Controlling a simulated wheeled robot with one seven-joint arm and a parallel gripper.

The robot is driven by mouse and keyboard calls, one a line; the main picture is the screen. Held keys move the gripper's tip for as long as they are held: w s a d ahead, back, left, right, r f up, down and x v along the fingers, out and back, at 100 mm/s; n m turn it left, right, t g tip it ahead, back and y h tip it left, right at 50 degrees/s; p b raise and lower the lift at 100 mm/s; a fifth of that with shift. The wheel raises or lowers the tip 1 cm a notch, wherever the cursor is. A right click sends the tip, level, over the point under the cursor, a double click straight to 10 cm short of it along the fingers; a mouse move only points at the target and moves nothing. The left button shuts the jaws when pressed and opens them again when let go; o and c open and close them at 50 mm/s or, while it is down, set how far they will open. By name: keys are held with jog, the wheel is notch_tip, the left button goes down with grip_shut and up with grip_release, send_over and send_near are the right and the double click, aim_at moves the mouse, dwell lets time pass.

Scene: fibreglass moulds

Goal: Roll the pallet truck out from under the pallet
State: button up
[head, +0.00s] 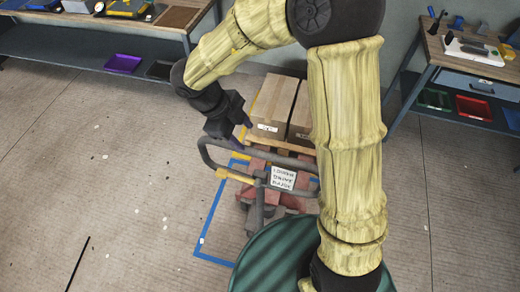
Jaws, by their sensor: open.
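The pallet truck (259,195) has a red body and stands in front of me at the middle of the head view. Its grey loop handle (222,143) with a yellow part rises toward me and carries a white lettered sign (283,178). The wooden pallet (262,139) stands just behind the handle, loaded with cardboard boxes (273,104). The forks are hidden by the handle, boxes and my arm. My gripper (242,132) is open, close above the handle's far left part and beside the boxes. I cannot tell whether it touches either.
Blue tape (210,222) marks the floor around the truck. A workbench (150,30) with trays below stands at the back left. Another bench (462,62) with red and green trays stands at the right.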

aim_at(264, 157)
jog(key=p+x, duration=0.1)
jog(key=x, duration=1.3)
jog(key=shift+w+d+f, duration=0.1)
jog(key=shift+d+f, duration=0.05)
jog(key=shift+f, duration=0.15)
grip_shut()
dwell(0.9)
